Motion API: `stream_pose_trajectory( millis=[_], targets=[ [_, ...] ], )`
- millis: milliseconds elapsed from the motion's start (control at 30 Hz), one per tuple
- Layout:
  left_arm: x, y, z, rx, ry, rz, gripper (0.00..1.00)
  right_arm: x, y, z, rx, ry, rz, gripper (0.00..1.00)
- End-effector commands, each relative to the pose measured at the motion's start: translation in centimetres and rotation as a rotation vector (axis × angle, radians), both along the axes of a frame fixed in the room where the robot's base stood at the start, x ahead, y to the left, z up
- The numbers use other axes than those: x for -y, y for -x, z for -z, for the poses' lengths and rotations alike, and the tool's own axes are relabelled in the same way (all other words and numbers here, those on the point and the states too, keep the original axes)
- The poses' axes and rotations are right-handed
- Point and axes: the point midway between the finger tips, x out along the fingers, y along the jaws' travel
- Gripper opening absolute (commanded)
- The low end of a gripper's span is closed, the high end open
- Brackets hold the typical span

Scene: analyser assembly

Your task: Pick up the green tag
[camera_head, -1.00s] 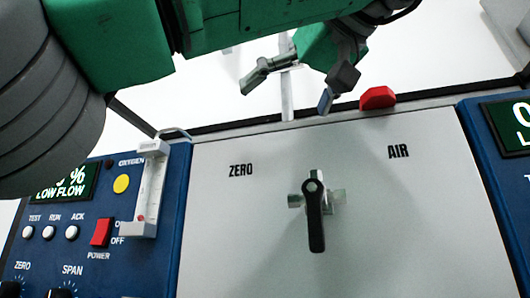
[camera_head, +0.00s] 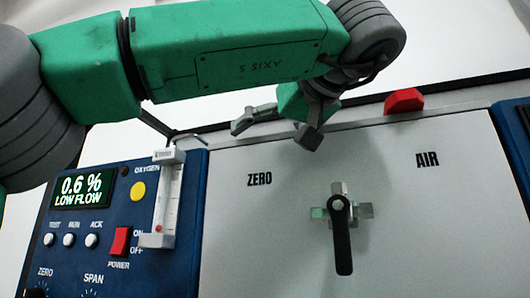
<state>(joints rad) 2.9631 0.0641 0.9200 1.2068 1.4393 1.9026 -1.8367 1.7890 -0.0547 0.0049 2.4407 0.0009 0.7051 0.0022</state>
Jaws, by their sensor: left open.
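I cannot make out a separate green tag in the camera_head view; the green piece behind the fingers looks like part of my gripper. My left gripper (camera_head: 275,129) is open, its two grey fingers spread, and nothing shows between them. It hangs in front of the top edge of the grey panel (camera_head: 285,235), above and left of the valve handle. Whatever lies behind it is hidden. My right gripper is not in view.
A red block (camera_head: 403,101) sits on the panel's top edge, right of my gripper. A black valve handle (camera_head: 341,240) points down between ZERO and AIR. A blue analyser (camera_head: 95,235) with a flow tube (camera_head: 166,205) stands at left. The panel between is clear.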

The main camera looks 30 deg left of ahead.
Motion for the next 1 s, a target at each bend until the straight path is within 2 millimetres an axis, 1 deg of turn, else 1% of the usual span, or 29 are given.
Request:
stream_pose_trajectory(
  millis=[133, 233, 300, 467, 500, 567, 600, 633, 667, 1000],
  targets=[
    [-2.0, -1.4, 0.1, -0.003, 0.002, 0.000, 1.00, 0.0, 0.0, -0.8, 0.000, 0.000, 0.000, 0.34],
    [-3.1, -2.1, 0.4, -0.002, 0.001, -0.001, 1.00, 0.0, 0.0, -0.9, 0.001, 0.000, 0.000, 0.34],
    [-3.5, -2.3, 0.5, -0.001, 0.000, 0.001, 1.00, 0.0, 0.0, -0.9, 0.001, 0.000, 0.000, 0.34],
    [-3.5, -2.3, 0.5, -0.001, 0.000, 0.001, 1.00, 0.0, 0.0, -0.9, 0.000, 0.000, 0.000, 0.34],
    [-3.5, -2.3, 0.5, -0.001, 0.000, 0.001, 0.96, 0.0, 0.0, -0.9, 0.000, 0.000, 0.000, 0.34],
    [-3.5, -2.3, 0.5, 0.000, 0.000, 0.001, 0.75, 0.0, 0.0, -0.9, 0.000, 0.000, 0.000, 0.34],
    [-3.5, -2.3, 0.5, 0.000, 0.000, 0.001, 0.61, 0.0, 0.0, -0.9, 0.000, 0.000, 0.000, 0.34],
    [-3.5, -2.3, 0.5, 0.000, 0.000, 0.001, 0.51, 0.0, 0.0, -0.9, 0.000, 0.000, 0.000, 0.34],
    [-3.5, -2.3, 0.5, 0.000, 0.000, 0.001, 0.49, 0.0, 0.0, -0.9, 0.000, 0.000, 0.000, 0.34],
    [-3.5, -2.3, 0.4, 0.000, 0.000, 0.000, 0.49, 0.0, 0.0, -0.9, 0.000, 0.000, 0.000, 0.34]
  ],
)
